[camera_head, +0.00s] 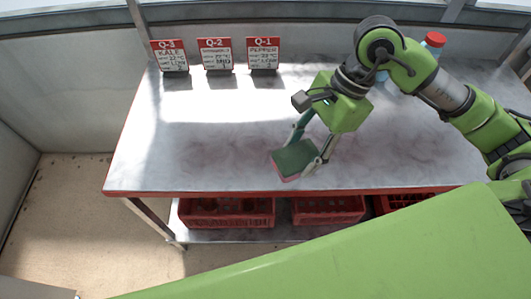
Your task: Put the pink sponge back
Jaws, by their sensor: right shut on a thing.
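The sponge (294,158) has a dark green upper face and a thin pink layer along its lower edge. It is between the fingers of my right gripper (303,148), which is shut on it. The gripper points down over the front middle of the metal table (190,150). I cannot tell whether the sponge touches the tabletop or is just above it. My left gripper is not in view.
Red-and-white cards Q-3 (170,56), Q-2 (216,55) and Q-1 (264,55) stand along the table's back. A red-capped bottle (434,41) is partly hidden behind my right arm. Red crates (227,219) sit on the lower shelf. The tabletop's left half is clear.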

